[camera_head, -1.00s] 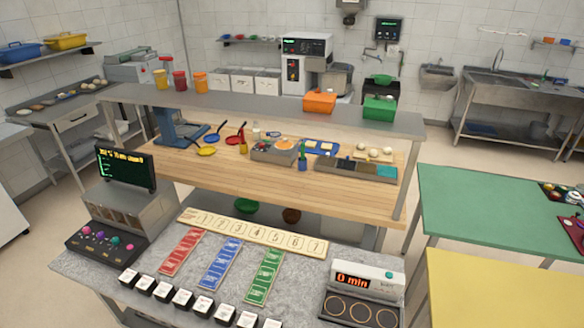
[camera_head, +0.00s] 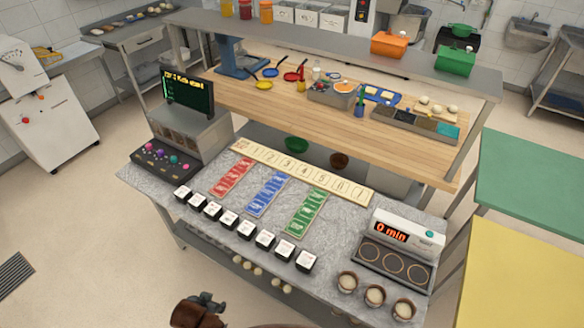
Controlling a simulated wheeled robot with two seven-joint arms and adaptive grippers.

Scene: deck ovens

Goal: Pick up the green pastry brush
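A small upright green item (camera_head: 361,95), perhaps the green pastry brush, shows above a blue holder (camera_head: 359,111) on the wooden worktop (camera_head: 330,133). It is too small to tell its exact shape. I cannot make out either of my grippers. A dark brown shape cut off at the bottom edge is too partial to identify, and nothing is seen touching the green item.
A grey shelf (camera_head: 330,50) runs above the back of the worktop. A stone counter (camera_head: 180,188) with coloured cards, white blocks and a timer display (camera_head: 389,232) stands nearer. Green (camera_head: 530,180) and yellow (camera_head: 510,275) tables stand at right. Open floor lies at left.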

